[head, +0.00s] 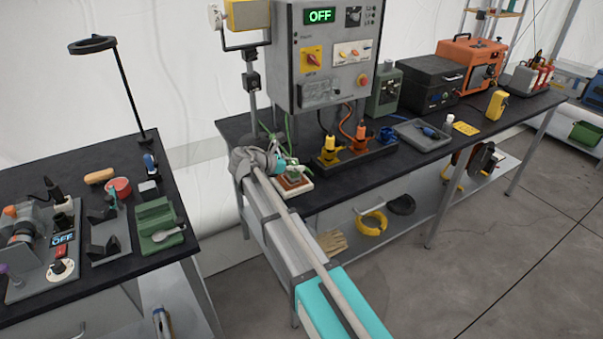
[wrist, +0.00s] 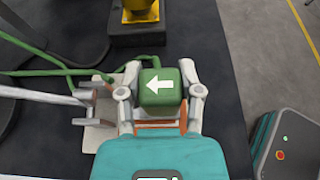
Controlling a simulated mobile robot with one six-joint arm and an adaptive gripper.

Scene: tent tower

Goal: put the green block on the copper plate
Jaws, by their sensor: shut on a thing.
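The green block (wrist: 158,88) carries a white arrow pointing left in the wrist view. My gripper (wrist: 160,82) is shut on it, with one finger on its left and one on its right. In the head view my gripper (head: 291,167) is at the near left end of the long bench. The copper plate (wrist: 158,127) shows as brown-orange parts below and beside the block, and in the head view (head: 290,185) it lies on a pale base under the gripper. The fingers and block cover much of it. I cannot tell whether the block touches the plate.
A pale base (wrist: 97,138) and green cables (wrist: 60,70) lie beside the gripper. A dark stand with yellow and orange connectors (head: 352,152) is close by on the bench. The control box (head: 334,52) rises behind. Bare bench top is right of the gripper in the wrist view.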

